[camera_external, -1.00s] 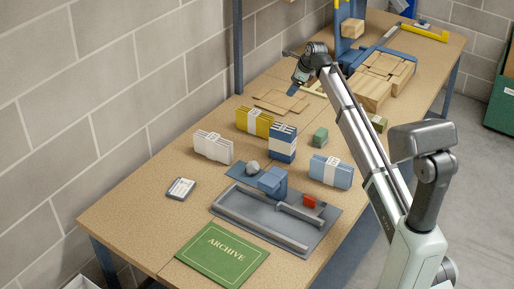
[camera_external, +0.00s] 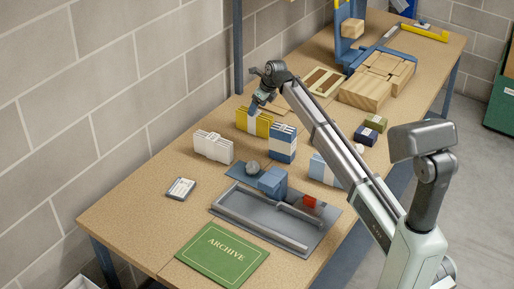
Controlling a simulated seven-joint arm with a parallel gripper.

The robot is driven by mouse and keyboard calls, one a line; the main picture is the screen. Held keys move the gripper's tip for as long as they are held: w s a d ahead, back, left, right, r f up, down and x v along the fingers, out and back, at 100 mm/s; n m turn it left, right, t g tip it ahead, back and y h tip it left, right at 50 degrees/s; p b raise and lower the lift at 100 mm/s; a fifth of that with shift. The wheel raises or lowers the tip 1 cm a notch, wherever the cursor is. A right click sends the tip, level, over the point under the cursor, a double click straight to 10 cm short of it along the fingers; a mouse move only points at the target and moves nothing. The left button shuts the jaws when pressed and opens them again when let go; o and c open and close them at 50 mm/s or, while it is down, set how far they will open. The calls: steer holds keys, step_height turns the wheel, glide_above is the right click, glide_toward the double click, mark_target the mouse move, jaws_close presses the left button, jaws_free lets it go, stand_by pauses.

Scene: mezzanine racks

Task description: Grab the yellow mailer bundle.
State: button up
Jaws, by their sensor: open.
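The yellow mailer bundle (camera_external: 264,126) stands upright on the wooden table, with a pale band around its middle. It is between the white bundle and the blue-and-white bundle. My gripper (camera_external: 254,111) is open, with its fingers pointing down at the bundle's top edge and covering part of it. I cannot tell whether the fingers touch the bundle or straddle it.
A white bundle (camera_external: 213,146) stands to the left, and a blue-and-white bundle (camera_external: 282,143) close on the right. A light-blue bundle (camera_external: 320,168) is partly behind my arm. A grey tray (camera_external: 240,208) with a blue block lies in front. Wooden blocks (camera_external: 365,92) lie behind.

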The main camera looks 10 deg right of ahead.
mark_target(255, 122)
steer(key=shift+w+x, duration=0.15)
steer(key=shift+x, duration=1.6)
steer(key=shift+w+x, duration=0.15)
steer(key=shift+x, duration=1.65)
steer(key=shift+d+r, duration=0.1)
steer(key=shift+d, duration=0.05)
steer(key=shift+c, duration=0.3)
steer(key=c, duration=1)
steer(key=shift+c, duration=0.2)
steer(key=shift+r, duration=0.1)
